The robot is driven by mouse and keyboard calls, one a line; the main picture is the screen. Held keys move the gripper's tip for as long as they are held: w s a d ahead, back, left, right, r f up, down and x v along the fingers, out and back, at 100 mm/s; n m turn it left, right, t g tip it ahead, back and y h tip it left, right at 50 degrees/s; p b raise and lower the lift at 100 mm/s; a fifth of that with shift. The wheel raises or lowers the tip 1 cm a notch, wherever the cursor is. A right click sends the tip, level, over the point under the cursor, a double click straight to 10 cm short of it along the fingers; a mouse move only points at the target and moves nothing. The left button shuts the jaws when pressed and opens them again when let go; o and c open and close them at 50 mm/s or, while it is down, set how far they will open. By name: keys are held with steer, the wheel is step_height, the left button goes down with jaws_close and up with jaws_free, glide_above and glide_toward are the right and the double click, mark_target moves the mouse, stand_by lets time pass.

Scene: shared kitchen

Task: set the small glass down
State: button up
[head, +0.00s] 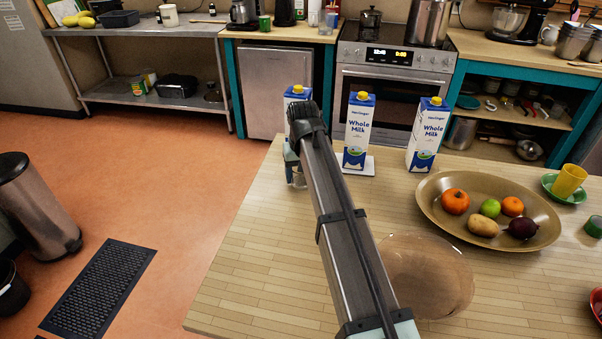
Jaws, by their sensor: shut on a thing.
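My gripper (292,162) is at the far left part of the wooden table (262,262), mostly hidden behind my own arm. It is shut on the small glass (298,179), a clear, hard-to-see shape just below the jaws. The glass looks upright and close to the tabletop near the table's left edge. I cannot tell whether its base touches the table.
A milk carton (297,93) stands just behind my gripper. Two more cartons (358,130) (427,134) stand to the right, the nearer one on a white mat (361,169). A fruit platter (433,207) and a clear bowl (440,262) occupy the right side. The front left tabletop is clear.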

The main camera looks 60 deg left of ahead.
steer(key=shift+f, duration=0.1)
steer(key=o, duration=1.2)
steer(key=shift+o, duration=0.2)
step_height(320, 180, up, 12)
steer(key=d, duration=0.1)
steer(key=shift+s+d, duration=0.2)
steer(key=shift+s, duration=0.05)
